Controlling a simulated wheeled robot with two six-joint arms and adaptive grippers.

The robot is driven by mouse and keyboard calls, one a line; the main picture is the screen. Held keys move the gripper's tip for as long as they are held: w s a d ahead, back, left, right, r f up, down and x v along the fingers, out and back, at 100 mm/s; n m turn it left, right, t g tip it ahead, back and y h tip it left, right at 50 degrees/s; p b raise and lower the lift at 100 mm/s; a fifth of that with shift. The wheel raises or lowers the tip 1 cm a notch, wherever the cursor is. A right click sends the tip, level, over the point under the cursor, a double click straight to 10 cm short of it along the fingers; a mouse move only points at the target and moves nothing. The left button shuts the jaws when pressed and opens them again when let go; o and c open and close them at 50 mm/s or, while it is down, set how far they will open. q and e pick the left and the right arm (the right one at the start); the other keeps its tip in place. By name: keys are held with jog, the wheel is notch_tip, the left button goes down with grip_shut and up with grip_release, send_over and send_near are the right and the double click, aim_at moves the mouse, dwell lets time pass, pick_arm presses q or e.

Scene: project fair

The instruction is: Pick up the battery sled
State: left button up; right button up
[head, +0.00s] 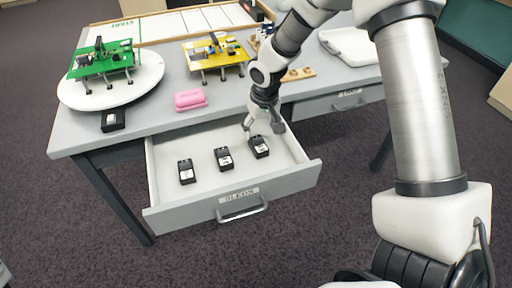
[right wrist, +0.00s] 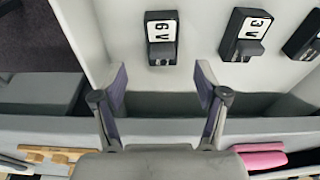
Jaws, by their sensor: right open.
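Three black battery sleds with white labels lie apart in the open drawer: a left one (head: 186,171), a middle one (head: 224,158) and a right one (head: 260,147). My right gripper (head: 264,128) is open and empty, pointing down into the drawer close behind the right sled. In the right wrist view, that sled (right wrist: 161,38) lies just ahead of the gap between the open fingers (right wrist: 161,82), untouched. The middle sled, marked 3 V (right wrist: 245,35), and part of the left sled (right wrist: 304,38) lie to its right. My left gripper is not in view.
The drawer (head: 163,213) stands out from the grey table (head: 150,122). A green board (head: 103,62) on a white turntable (head: 70,97), a black block (head: 113,120), a yellow board (head: 215,50) and a pink block (head: 190,99) are on the table.

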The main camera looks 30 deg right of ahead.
aim_at(258, 138)
jog(key=f, duration=0.3)
jog(key=f+b, duration=0.1)
jog(key=f, duration=0.1)
jog(key=shift+w+a, duration=0.1)
jog(key=shift+w, duration=0.3)
jog(key=c, duration=1.2)
jog(key=shift+o, duration=0.2)
jog(key=shift+r, duration=0.1)
notch_tip(258, 138, up, 10)
jog(key=shift+f+p, duration=0.1)
jog(key=shift+p, duration=1.1)
